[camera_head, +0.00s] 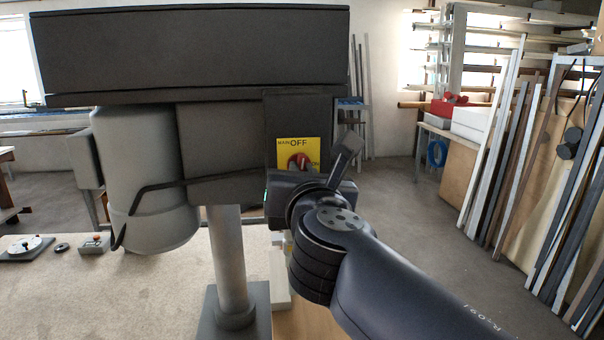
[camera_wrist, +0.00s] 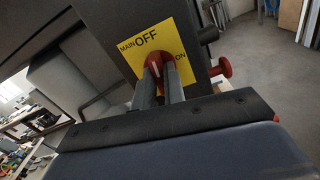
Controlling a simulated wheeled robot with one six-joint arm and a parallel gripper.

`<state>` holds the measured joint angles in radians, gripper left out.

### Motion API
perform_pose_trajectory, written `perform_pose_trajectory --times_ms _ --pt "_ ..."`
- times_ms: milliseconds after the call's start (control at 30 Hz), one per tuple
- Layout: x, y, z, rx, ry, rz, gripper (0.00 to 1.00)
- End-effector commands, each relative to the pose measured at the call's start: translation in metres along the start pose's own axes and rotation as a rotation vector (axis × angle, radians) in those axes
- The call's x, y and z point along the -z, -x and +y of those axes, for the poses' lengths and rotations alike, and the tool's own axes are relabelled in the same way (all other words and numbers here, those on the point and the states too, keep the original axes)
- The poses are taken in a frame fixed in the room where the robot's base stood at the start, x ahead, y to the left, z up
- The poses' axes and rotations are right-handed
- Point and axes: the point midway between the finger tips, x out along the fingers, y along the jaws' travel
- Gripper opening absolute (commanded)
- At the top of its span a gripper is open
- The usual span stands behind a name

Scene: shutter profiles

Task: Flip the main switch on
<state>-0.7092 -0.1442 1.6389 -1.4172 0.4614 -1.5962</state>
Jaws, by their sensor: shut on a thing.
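The main switch is a red rotary knob (camera_wrist: 155,57) on a yellow plate (camera_wrist: 177,40) marked MAIN, OFF and ON. A white mark on the knob appears to point roughly toward OFF. My gripper (camera_wrist: 159,75) is shut on the knob, with one finger on each side of it. In the head view the red knob (camera_head: 297,160) and yellow plate (camera_head: 299,146) show on the dark machine's front, just above my wrist. My wrist hides the lower part of the knob, and my fingers are hard to make out there.
The dark machine (camera_head: 190,55) stands on a grey column (camera_head: 227,260) over a bench (camera_head: 150,290). Another red knob (camera_wrist: 224,67) sticks out right of the plate in the wrist view. Long profiles (camera_head: 500,140) lean at the right; the floor (camera_head: 420,220) before them is clear.

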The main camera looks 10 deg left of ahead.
Motion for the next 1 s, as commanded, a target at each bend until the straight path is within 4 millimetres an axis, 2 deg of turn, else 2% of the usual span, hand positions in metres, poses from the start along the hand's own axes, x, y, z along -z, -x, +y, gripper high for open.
perform_pose_trajectory --times_ms 367,1000 --pt "0.0031 0.0000 -0.0004 0.000 -0.204 -0.001 0.00" --pt "0.0043 -0.0002 -0.0006 0.000 -0.809 0.000 0.00"
